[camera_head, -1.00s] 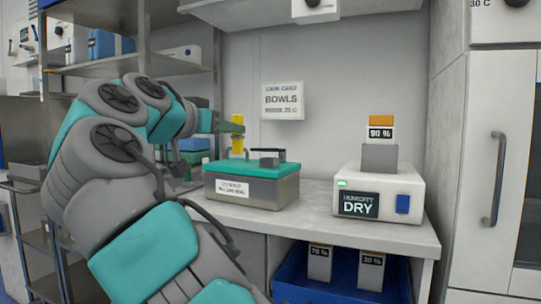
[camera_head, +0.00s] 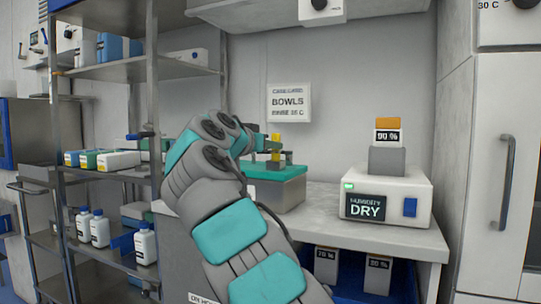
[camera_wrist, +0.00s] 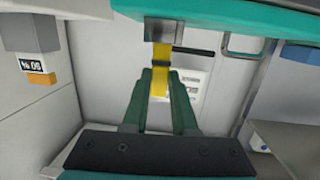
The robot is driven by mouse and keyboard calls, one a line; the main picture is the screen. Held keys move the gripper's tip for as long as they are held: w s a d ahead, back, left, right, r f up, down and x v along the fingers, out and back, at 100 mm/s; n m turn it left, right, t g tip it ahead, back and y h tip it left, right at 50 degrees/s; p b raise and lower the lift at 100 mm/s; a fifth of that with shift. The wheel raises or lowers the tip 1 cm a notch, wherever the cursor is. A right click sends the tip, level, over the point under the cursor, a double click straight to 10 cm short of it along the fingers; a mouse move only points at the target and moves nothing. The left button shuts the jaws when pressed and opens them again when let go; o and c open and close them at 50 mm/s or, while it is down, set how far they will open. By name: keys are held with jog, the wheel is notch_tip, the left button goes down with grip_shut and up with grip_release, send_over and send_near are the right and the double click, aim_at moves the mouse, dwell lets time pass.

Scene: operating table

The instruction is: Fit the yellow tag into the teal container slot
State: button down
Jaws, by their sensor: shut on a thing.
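The yellow tag (camera_head: 276,140) is upright between the green fingers of my gripper (camera_head: 270,144), above the teal-lidded container (camera_head: 285,174) on the counter. The arm hides the container's left part and front label. In the wrist view, the fingers (camera_wrist: 166,102) are shut on the yellow tag (camera_wrist: 161,75). The tag's far end meets a grey block (camera_wrist: 163,31) next to the teal lid (camera_wrist: 225,18). I cannot tell whether the tag is inside the slot or only in front of it.
A white humidity box (camera_head: 386,192) stands to the right on the counter, with a grey block and an orange-topped 90 % tag (camera_head: 387,131) on it. A blue bin (camera_head: 345,272) is below. Shelves with bottles (camera_head: 100,228) are at left.

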jog(key=shift+f, duration=0.45)
jog(key=shift+f, duration=0.15)
jog(key=c, duration=0.7)
grip_release()
jog(key=shift+r, duration=0.2)
jog(key=b+v, duration=0.1)
jog(key=v, duration=1.1)
